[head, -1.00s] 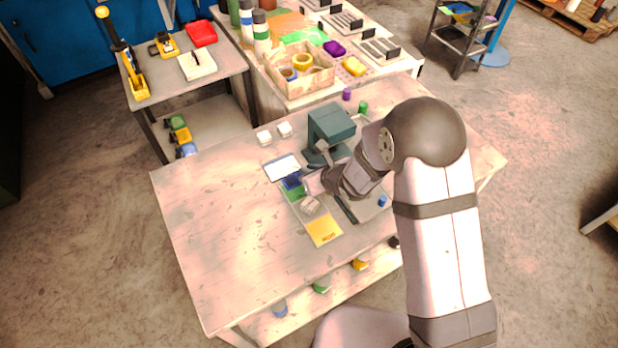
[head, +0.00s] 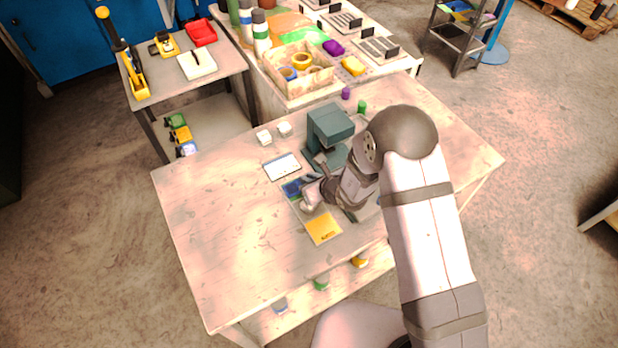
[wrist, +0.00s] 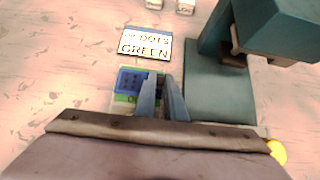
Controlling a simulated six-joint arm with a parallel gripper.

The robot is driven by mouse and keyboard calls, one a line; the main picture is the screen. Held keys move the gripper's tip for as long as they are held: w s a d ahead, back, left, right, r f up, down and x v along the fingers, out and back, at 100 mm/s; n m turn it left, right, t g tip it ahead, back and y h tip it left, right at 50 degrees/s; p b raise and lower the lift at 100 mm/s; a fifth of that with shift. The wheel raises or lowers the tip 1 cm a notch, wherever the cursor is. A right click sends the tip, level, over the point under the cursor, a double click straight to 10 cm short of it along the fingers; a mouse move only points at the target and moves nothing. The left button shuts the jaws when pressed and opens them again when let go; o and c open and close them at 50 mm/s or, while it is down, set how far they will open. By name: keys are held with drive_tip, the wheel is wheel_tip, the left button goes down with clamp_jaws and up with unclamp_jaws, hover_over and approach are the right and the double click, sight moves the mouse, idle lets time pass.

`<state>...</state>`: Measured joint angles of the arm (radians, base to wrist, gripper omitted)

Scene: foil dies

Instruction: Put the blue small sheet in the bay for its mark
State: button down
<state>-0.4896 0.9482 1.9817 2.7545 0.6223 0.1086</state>
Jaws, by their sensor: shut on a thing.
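The blue sheet (head: 291,188) is small, with dark dots that show in the wrist view (wrist: 129,82). My gripper (head: 309,183) is shut on its right edge; the fingers also show in the wrist view (wrist: 160,84). The sheet is over the green bay (wrist: 121,99) at the far end of a bay strip; I cannot tell if it touches the bay. The yellow bay (head: 323,229) is at the near end, and my gripper hides the middle of the strip. A white card (wrist: 146,43) beyond the strip reads "DOTS" and "GREEN"; its first word is unclear.
A dark teal press (head: 329,130) stands close to the right of the strip. Two small white blocks (head: 264,137) lie beyond the card. Purple (head: 346,93) and green (head: 362,106) pieces stand near the far edge. The table's left side is clear.

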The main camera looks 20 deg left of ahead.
drive_tip(key=shift+f, duration=0.15)
drive_tip(key=c, duration=1.8)
unclamp_jaws()
drive_tip(key=shift+r, duration=0.2)
drive_tip(key=shift+b+v, duration=1.4)
drive_tip(key=shift+v, duration=4.6)
